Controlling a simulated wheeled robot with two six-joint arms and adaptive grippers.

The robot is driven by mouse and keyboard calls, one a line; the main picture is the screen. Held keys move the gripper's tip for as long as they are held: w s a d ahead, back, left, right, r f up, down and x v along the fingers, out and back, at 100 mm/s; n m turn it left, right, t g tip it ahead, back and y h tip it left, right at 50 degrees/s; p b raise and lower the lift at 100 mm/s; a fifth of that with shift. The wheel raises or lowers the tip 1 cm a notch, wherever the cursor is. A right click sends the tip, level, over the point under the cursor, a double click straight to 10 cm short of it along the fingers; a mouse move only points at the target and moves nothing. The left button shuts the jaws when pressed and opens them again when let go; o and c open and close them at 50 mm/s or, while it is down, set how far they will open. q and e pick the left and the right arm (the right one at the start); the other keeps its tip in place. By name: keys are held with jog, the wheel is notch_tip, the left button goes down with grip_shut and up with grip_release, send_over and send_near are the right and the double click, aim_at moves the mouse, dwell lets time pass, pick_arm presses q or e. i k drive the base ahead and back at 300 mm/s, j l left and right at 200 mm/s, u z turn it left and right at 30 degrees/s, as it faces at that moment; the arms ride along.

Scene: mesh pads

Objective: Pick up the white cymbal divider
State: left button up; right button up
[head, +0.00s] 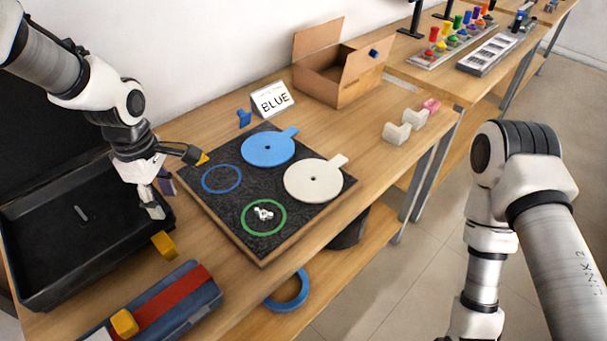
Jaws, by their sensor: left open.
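The white cymbal divider (305,187) is a flat white disc with a small centre hole and a tab pointing to the upper right. It lies on the right part of a dark speckled pad (212,205). A matching blue disc (262,150) with a tab lies behind it to the left. My left gripper (182,200) is open, its yellow-tipped fingers wide apart near the pad's left edge. It is empty and well to the left of the white disc. My right arm is at the right, with its gripper out of the picture.
The pad also has a blue ring (221,179) and a green ring (244,217) with a small white piece inside. A black tray (40,290) is at the left.

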aim_at(298, 183)
jog(key=i+l+z, duration=0.65)
jog(key=i, duration=0.15)
